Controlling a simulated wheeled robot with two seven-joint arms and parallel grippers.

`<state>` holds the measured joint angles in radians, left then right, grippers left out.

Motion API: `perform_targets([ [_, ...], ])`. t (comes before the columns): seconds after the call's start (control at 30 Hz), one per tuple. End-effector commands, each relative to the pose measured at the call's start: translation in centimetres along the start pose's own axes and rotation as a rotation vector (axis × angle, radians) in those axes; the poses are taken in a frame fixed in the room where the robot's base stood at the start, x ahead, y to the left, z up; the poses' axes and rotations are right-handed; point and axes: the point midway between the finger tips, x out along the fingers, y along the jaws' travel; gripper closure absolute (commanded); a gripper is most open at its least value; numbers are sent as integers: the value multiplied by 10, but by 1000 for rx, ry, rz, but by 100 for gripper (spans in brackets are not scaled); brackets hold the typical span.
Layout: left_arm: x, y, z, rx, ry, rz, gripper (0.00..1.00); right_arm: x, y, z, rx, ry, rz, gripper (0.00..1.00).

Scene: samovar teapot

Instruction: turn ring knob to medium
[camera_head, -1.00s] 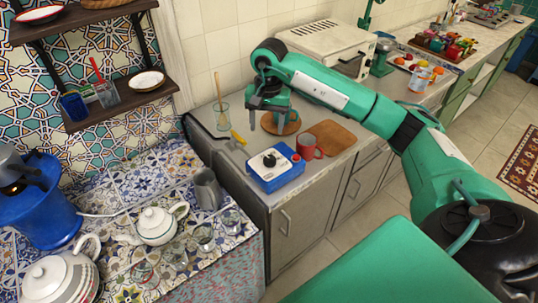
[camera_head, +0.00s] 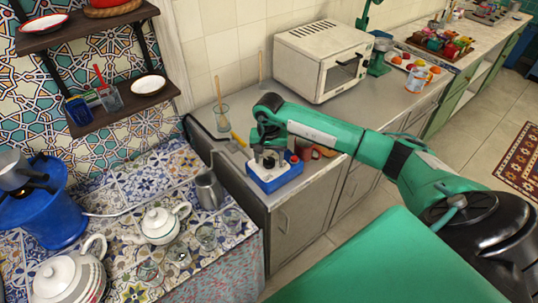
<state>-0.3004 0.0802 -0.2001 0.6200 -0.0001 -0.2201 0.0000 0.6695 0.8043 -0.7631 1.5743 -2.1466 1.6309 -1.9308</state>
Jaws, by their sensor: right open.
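A small blue box with a white top (camera_head: 280,180) stands on the grey counter near its front edge. Earlier its top showed a round black knob; now my right gripper (camera_head: 269,160) covers most of that top. The right gripper points down with its fingers apart, right over or around the knob. I cannot tell whether the fingers touch it. The knob's present setting is hidden. My left gripper is not in view.
A red mug (camera_head: 305,153) stands just right of the box, partly behind my right arm. A glass with a wooden spoon (camera_head: 222,118) is behind left. A white toaster oven (camera_head: 318,62) stands at the back. A teapot (camera_head: 160,224) and glasses are on the tiled counter.

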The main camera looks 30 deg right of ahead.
Motion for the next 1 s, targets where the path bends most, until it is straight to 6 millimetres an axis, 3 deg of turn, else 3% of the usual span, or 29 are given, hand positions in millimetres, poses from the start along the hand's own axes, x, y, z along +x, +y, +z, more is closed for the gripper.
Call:
perform_targets([
  [0.33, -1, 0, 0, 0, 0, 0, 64, 4, 0, 0, 0, 0, 0, 41],
  [0.57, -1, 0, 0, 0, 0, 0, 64, 4, 0, 0, 0, 0, 0, 86],
  [1.0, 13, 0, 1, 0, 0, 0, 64, 7, 1, -1, 89, 2, 1, 86],
])
